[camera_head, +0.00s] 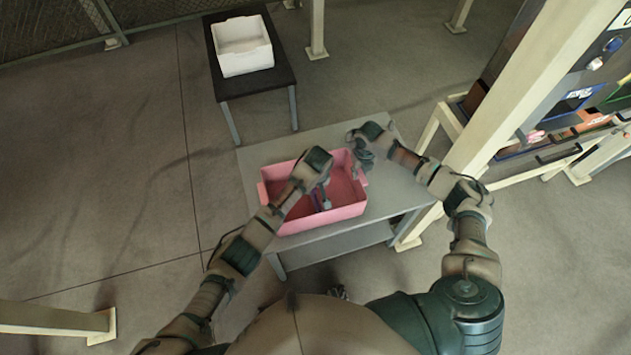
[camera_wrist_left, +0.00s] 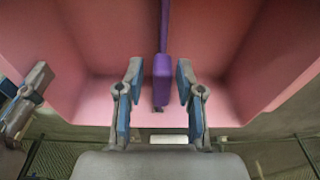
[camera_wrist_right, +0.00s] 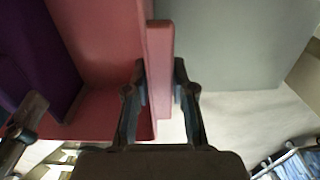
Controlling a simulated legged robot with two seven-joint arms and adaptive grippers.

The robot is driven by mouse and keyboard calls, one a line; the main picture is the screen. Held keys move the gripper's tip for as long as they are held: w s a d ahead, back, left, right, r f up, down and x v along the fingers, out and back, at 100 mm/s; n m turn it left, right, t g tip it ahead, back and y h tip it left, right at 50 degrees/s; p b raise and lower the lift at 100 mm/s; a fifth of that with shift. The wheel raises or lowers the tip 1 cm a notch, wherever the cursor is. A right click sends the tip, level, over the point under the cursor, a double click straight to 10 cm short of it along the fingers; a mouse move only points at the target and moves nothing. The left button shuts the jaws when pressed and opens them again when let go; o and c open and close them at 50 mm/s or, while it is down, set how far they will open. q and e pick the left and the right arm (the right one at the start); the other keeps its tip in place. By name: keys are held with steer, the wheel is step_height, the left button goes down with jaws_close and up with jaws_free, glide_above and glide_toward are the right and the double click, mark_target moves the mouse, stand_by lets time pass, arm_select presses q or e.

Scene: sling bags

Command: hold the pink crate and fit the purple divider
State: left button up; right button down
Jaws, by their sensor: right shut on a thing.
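The pink crate (camera_head: 322,219) sits on a grey table. It fills much of the left wrist view (camera_wrist_left: 100,40) and the right wrist view (camera_wrist_right: 105,55). The purple divider (camera_wrist_left: 163,70) stands upright inside the crate; its purple face also shows in the right wrist view (camera_wrist_right: 35,60). My left gripper (camera_head: 322,198) is over the crate's inside. Its fingers (camera_wrist_left: 160,85) are spread on either side of the divider's edge, with gaps showing. My right gripper (camera_head: 358,168) is shut on the crate's right wall (camera_wrist_right: 160,60). Whether the divider is fully seated is not clear.
The grey table (camera_head: 385,206) has bare top to the right of the crate. A white crate (camera_head: 246,63) stands on a black table (camera_head: 285,78) behind. A cream post (camera_head: 500,105) and a shelf with several items rise close to the right arm.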

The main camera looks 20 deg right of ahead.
arm_select(q)
steer(key=r, duration=0.5)
steer(key=shift+s+r, duration=0.35)
arm_select(e)
steer(key=shift+s+f, duration=0.1)
steer(key=shift+f, duration=0.1)
steer(key=c, duration=0.9)
jaws_free()
arm_select(q)
steer(key=shift+d, duration=0.1)
arm_select(e)
steer(key=shift+d, duration=0.1)
steer(key=shift+r, duration=0.1)
step_height(320, 180, up, 12)
steer(key=shift+w, duration=0.2)
steer(key=shift+f, duration=0.2)
